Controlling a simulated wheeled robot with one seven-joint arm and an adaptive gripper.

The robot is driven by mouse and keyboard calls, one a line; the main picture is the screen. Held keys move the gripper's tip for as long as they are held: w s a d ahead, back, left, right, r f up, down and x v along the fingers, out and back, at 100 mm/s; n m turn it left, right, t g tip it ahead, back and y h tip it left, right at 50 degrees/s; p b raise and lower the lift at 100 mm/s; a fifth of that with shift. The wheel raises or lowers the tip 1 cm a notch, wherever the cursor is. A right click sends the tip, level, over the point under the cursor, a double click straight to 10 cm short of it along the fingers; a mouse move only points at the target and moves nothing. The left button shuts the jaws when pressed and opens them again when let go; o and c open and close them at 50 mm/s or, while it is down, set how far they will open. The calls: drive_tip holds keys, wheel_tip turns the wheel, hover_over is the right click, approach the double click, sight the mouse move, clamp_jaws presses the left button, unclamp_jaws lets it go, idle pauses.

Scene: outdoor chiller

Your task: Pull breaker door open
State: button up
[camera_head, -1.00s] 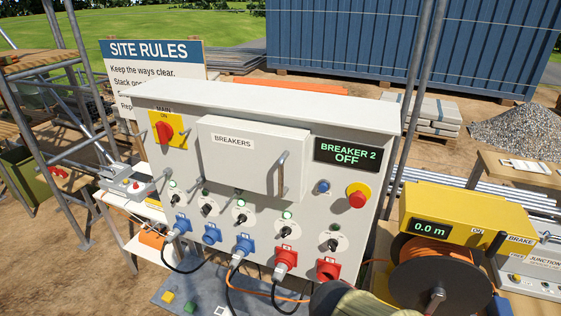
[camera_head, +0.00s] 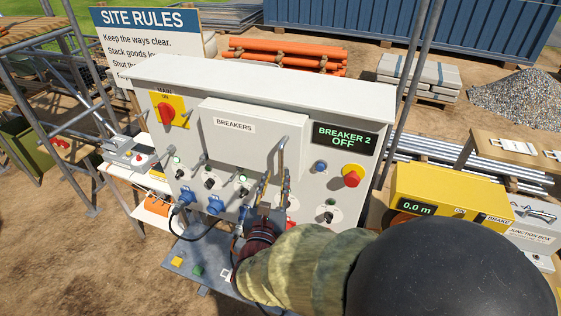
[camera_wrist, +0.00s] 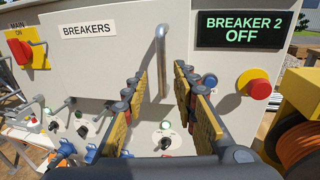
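The grey breaker door (camera_head: 235,138), labelled BREAKERS, is closed on the front of the pale cabinet. Its metal bar handle (camera_head: 282,160) stands upright near the door's right edge. In the wrist view the handle (camera_wrist: 161,62) shows between and beyond the two fingers of my gripper (camera_wrist: 161,78). My gripper (camera_head: 274,188) is open, with clear space on both sides of the handle, and it does not visibly touch it. The display (camera_head: 344,137) reads BREAKER 2 OFF. My arm hides the cabinet's lower right part in the head view.
A red main switch (camera_head: 167,112) sits left of the door. A red stop button (camera_head: 351,178) and a blue button (camera_head: 321,166) sit to its right. Switches and plugged cables line the cabinet below. A yellow cable reel unit (camera_head: 440,192) stands at right.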

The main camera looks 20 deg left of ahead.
sight(280, 164)
drive_tip(key=w, duration=0.2)
drive_tip(key=w+p, duration=0.1)
drive_tip(key=w, duration=0.4)
drive_tip(key=shift+w+a, duration=0.35)
drive_tip(key=c, duration=0.3)
clamp_jaws()
idle(0.3)
